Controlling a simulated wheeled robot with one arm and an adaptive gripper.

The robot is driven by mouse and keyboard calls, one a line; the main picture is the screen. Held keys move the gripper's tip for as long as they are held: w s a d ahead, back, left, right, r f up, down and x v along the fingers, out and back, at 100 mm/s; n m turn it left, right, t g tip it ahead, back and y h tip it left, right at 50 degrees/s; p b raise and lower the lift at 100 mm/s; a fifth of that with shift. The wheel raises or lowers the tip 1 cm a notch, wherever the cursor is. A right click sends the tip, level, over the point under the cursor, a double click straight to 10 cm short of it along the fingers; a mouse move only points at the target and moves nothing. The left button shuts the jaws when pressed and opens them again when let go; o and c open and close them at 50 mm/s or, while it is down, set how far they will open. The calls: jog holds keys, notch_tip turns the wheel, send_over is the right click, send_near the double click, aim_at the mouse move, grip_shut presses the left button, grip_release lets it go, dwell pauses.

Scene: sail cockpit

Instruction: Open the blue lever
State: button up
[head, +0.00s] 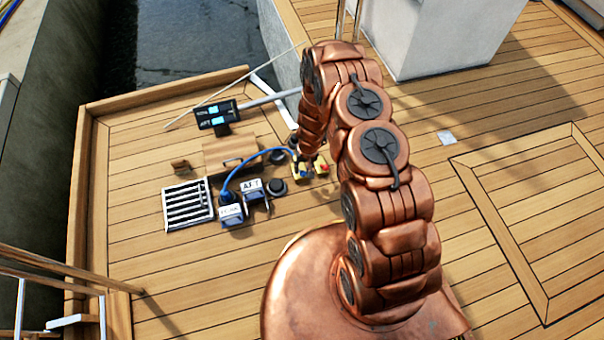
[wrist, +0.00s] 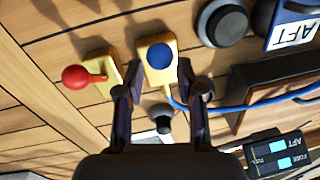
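The blue lever shows in the wrist view as a round blue knob (wrist: 158,54) on a yellow base (wrist: 166,76). Just left of it is a red lever (wrist: 76,77) on its own yellow base. My gripper (wrist: 161,90) is open, its two dark fingers spread wide. The blue knob lies ahead of the gap between the fingertips, and nothing is held. I cannot tell the exact distance to it. In the head view my copper arm reaches down over the yellow bases (head: 321,166), and the blue knob is largely hidden there.
An AFT box (head: 252,188), a dark round knob (head: 276,187), a display (head: 216,116) and a white grate (head: 187,204) are nearby. Wooden deck (head: 395,145) to the right is mostly clear.

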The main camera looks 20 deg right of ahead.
jog(key=shift+a+f+b, duration=0.15)
jog(key=shift+f+b, duration=0.1)
jog(key=shift+f, duration=0.85)
jog(key=shift+a+f+b, duration=0.15)
jog(key=shift+f+b, duration=0.05)
jog(key=shift+f, duration=0.9)
jog(key=shift+w, duration=0.1)
grip_shut()
